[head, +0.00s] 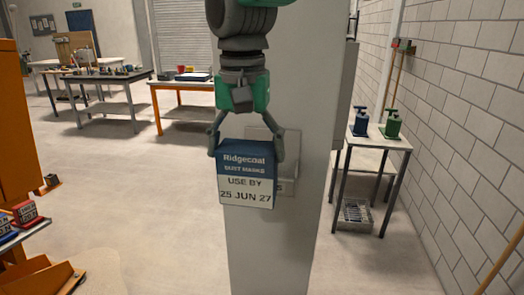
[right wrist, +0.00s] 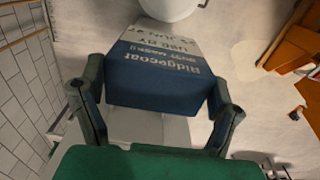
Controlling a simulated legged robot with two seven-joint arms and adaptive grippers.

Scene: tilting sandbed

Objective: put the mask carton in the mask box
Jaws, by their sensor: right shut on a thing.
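The mask carton (head: 247,174) is blue on top and white below, printed "Ridgecoat DUST MASKS, USE BY 25 JUN 27". My right gripper (head: 246,154) is shut on it, one finger at each side, and holds it upright in front of a grey pillar. The carton also shows between the fingers in the right wrist view (right wrist: 160,75). My left gripper is not in view.
The grey pillar (head: 268,245) stands straight ahead. At right, a small table (head: 376,140) bears a blue and a green pump bottle, near a block wall. Orange furniture (head: 18,130) stands at left. Workbenches (head: 105,76) are at the back; the floor between is mostly clear.

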